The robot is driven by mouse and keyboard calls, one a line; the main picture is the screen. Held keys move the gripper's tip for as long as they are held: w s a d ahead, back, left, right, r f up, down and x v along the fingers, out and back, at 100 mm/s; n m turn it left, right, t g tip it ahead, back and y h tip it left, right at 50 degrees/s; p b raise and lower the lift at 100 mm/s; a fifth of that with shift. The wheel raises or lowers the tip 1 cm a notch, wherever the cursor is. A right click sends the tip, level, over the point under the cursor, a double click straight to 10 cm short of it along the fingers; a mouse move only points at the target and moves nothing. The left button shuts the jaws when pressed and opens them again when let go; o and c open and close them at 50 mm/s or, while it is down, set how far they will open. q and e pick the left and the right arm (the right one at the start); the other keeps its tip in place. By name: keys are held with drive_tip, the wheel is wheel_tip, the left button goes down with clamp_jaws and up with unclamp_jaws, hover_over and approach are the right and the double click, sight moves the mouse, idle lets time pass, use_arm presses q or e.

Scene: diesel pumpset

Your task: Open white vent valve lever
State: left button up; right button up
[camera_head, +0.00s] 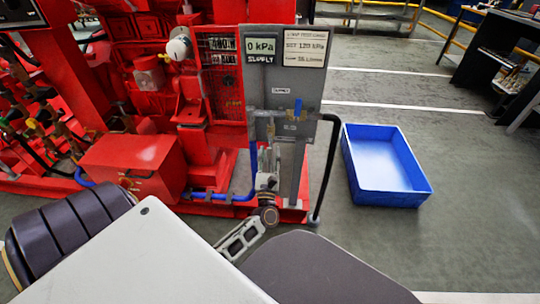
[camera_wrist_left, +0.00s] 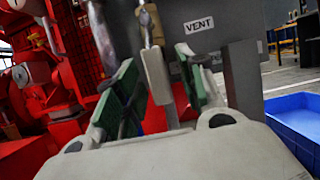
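The white vent lever (camera_wrist_left: 157,76) hangs down from a brass valve (camera_wrist_left: 151,24) on the grey panel, left of the VENT label (camera_wrist_left: 198,24), in the left wrist view. My left gripper (camera_wrist_left: 160,82) is open, its green-padded fingers on either side of the lever. The lever's lower end is close to the fingers; I cannot tell whether a pad touches it. In the head view my left gripper (camera_head: 268,182) is below the grey panel (camera_head: 312,78), and the lever is too small to make out. My right gripper is not in view.
A blue-handled valve (camera_head: 298,108) sits on the panel. A black hose (camera_head: 329,165) runs down on its right, and a blue pipe (camera_head: 253,165) on its left. A red machine (camera_head: 150,70) fills the left. An empty blue bin (camera_head: 418,196) stands on the floor at right.

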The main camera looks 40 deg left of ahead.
use_arm(q)
drive_tip(key=v, duration=1.1)
drive_tip(key=shift+s+d, duration=0.2)
drive_tip(key=shift+s, duration=0.15)
